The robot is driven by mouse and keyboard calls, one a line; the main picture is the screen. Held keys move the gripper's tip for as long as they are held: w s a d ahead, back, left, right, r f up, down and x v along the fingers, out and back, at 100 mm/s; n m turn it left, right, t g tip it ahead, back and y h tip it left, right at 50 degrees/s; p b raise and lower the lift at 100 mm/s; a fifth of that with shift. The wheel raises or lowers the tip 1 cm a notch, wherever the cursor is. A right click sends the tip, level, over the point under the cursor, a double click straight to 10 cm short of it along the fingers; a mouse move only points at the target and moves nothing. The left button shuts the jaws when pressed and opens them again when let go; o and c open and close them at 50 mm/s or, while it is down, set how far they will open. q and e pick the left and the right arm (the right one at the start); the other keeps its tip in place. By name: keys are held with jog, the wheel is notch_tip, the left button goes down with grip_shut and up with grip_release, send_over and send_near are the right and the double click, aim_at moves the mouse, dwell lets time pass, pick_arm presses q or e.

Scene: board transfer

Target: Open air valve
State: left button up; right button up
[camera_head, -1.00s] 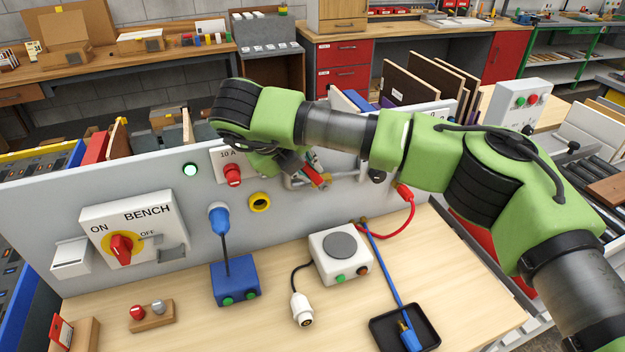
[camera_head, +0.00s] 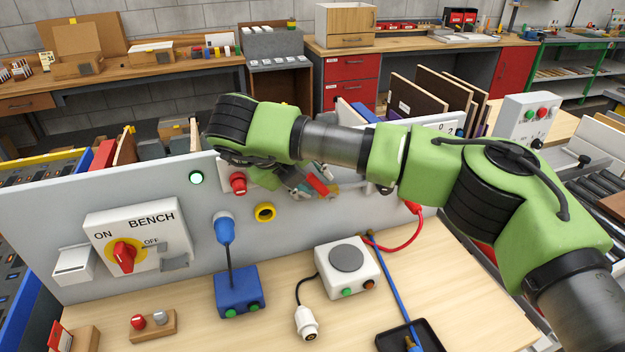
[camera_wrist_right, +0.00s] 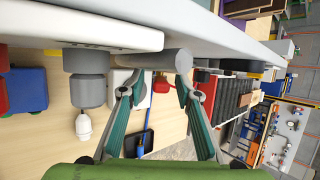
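A red handle-like piece (camera_head: 317,184) shows at the grey panel (camera_head: 100,190), by a grey pipe partly hidden behind my arm; I take it for the air valve's lever. My right gripper (camera_head: 318,190) is at this piece, its fingers small and partly hidden in the head view. In the right wrist view the two teal-padded fingers (camera_wrist_right: 160,78) are spread apart. A grey cylinder (camera_wrist_right: 160,60) lies across by their tips; whether they touch it I cannot tell. A small red patch (camera_wrist_right: 161,84) shows between them, at a depth I cannot tell. My left gripper is not in view.
Around the arm on the panel are a red knob (camera_head: 238,183), a yellow ring (camera_head: 265,212) and a bench switch (camera_head: 124,252). A blue box (camera_head: 238,291), a white box (camera_head: 347,268) and a black tray (camera_head: 430,335) stand below. A red hose (camera_head: 405,239) hangs at right.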

jog(key=v, duration=1.2)
